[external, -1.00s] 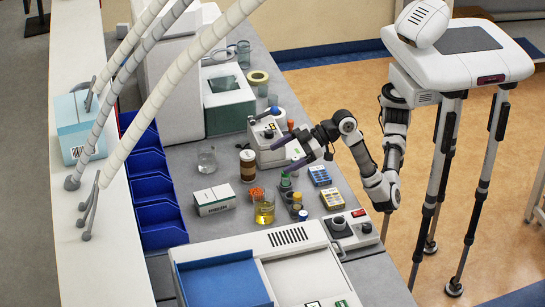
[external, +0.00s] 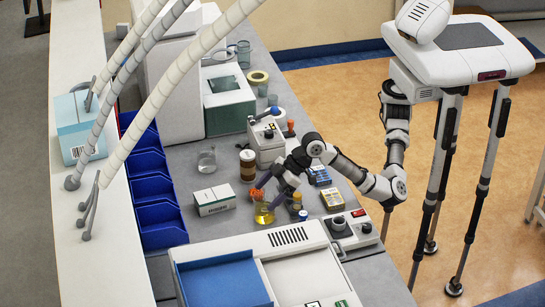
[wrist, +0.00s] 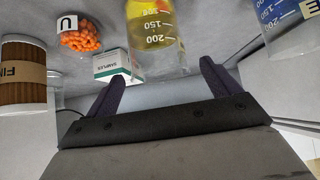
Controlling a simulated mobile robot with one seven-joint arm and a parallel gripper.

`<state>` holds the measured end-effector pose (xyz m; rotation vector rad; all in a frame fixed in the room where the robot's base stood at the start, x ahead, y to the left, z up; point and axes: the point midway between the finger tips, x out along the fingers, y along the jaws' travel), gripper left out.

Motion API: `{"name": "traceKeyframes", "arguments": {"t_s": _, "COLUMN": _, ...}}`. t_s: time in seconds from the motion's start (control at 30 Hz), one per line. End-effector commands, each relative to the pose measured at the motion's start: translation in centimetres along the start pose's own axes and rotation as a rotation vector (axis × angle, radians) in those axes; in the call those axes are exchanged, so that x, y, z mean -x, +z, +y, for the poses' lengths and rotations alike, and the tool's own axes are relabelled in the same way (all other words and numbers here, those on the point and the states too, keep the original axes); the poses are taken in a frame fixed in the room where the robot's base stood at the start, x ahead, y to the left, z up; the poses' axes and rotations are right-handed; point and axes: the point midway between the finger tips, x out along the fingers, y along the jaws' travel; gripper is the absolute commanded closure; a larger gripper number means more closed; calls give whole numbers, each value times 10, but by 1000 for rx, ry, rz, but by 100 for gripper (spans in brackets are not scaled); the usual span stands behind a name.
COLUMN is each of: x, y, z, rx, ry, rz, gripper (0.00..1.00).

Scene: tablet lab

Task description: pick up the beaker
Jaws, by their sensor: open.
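The beaker (external: 264,215) holds yellow liquid and stands upright on the grey bench in the external view, with my gripper (external: 269,193) just above and beside it. In the wrist view the beaker (wrist: 155,35), with printed volume marks, lies ahead of the gap between my two dark fingers (wrist: 161,85). The fingers are apart with nothing between them. I see no contact with the beaker.
Close by are a tub of orange pellets (wrist: 80,40), a white and green box (external: 214,200), a brown-banded jar (external: 248,165) and several small bottles (external: 296,203). A vessel with blue contents (wrist: 288,25) shows at the wrist view's right. A large white machine (external: 270,265) stands in front.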

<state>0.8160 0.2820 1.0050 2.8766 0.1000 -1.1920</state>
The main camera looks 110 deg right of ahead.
Motion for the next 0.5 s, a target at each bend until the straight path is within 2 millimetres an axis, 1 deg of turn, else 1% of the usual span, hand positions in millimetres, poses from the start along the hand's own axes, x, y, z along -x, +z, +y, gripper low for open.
{"name": "traceKeyframes", "arguments": {"t_s": 0.13, "x": -23, "y": 1, "z": 0, "rx": 2, "ry": 0, "rz": -3, "gripper": 12}}
{"name": "traceKeyframes", "arguments": {"t_s": 0.23, "x": -34, "y": 1, "z": 0, "rx": 1, "ry": 1, "rz": -1, "gripper": 12}}
{"name": "traceKeyframes", "arguments": {"t_s": 0.33, "x": -39, "y": 2, "z": 0, "rx": 1, "ry": 0, "rz": -1, "gripper": 12}}
{"name": "traceKeyframes", "arguments": {"t_s": 0.5, "x": -39, "y": 2, "z": 0, "rx": 1, "ry": 0, "rz": 0, "gripper": 12}}
